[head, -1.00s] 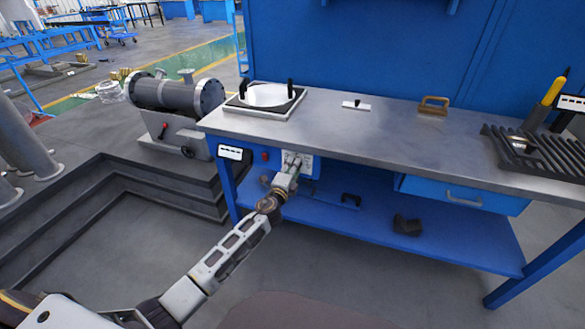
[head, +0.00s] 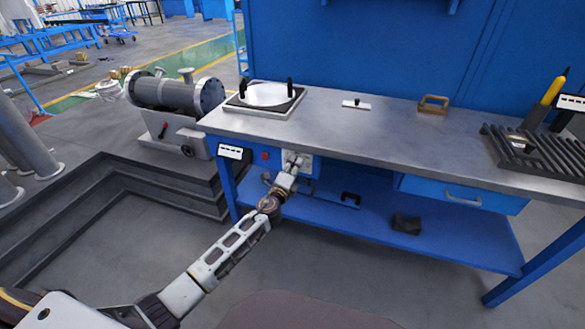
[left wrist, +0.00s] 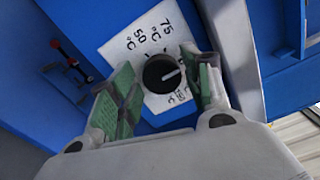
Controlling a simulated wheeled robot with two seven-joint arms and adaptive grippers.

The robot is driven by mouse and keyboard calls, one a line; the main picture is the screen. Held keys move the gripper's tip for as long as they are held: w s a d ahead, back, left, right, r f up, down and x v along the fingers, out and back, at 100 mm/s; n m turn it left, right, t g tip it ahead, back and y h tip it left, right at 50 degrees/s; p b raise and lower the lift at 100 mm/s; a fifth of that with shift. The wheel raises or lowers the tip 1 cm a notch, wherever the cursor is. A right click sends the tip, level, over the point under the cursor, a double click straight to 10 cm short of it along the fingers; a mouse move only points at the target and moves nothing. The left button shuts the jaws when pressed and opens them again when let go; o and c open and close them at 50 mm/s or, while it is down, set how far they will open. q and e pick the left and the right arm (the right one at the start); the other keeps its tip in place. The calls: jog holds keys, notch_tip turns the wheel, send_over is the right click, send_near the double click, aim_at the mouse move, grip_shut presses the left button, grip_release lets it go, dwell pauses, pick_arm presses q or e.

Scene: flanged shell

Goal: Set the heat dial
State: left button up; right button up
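The heat dial (left wrist: 163,73) is a round black knob with a pale pointer line, on a white plate (left wrist: 135,45) marked 75 °C and 50 °C, plus a third, partly hidden label. In the left wrist view the pointer aims right and slightly up, away from the 50 and 75 marks. My left gripper (left wrist: 162,85) is open, its green-padded fingers either side of the dial. The right finger looks very near the knob; a gap shows at the left one. In the head view my left gripper (head: 291,165) is at the plate under the bench top and hides the dial. My right gripper is out of view.
A hot plate with black handles (head: 265,97) sits on the bench top (head: 330,118). A red switch (head: 265,155) is left of the dial plate. A blue drawer (head: 465,195) is to the right. A blue lower shelf (head: 370,225) lies below the bench top.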

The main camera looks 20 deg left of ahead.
pick_arm(q)
jog(key=shift+o, duration=0.3)
jog(key=s, duration=1.2)
jog(key=shift+a, duration=0.25)
dwell(0.4)
dwell(0.7)
